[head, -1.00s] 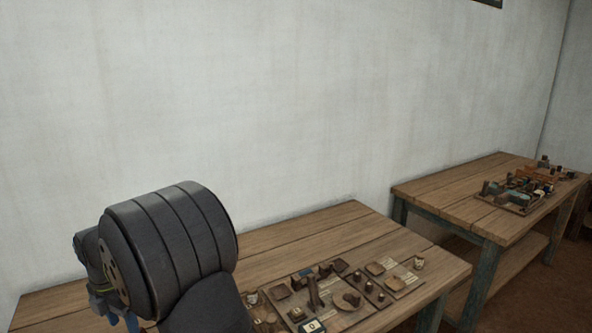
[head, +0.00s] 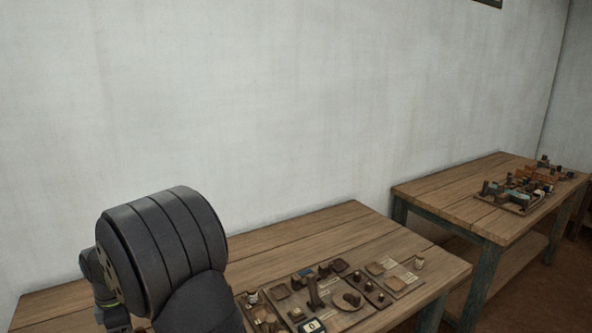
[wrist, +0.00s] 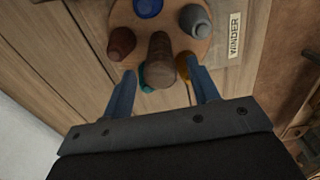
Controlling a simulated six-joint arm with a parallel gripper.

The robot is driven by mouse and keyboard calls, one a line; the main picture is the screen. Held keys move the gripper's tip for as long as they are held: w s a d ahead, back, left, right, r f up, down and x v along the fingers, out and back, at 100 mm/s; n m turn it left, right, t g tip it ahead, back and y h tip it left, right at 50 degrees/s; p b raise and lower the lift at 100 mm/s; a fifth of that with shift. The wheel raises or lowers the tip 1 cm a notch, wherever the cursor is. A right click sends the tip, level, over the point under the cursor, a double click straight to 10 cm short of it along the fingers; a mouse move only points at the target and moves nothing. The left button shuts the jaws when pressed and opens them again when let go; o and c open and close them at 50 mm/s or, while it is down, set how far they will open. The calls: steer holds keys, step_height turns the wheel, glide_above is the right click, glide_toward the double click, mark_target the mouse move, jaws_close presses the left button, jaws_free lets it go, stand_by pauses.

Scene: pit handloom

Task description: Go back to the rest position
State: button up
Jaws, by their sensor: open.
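My gripper (wrist: 163,72) shows in the wrist view with its two blue fingers spread apart and nothing held between them. Below it is a round wooden board (wrist: 176,20) carrying an upright brown post (wrist: 161,58). Around the post stand a blue piece (wrist: 148,7), a grey piece (wrist: 195,20), a reddish-brown piece (wrist: 121,42), and teal and yellow pieces partly hidden. In the head view, my dark arm fills the lower left, and the fingers cannot be made out there.
A label reading WINDER (wrist: 235,35) lies beside the round board. In the head view, a wooden table (head: 350,222) holds trays with several small parts and a small display (head: 312,327). A second table (head: 450,200) with more parts stands at the right, past a gap.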

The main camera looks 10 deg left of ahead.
steer(key=m, duration=0.6)
steer(key=shift+m, duration=0.4)
stand_by(0.5)
step_height(320, 180, up, 18)
steer(key=n, duration=0.7)
step_height(320, 180, down, 18)
steer(key=shift+r, duration=0.2)
jaws_close()
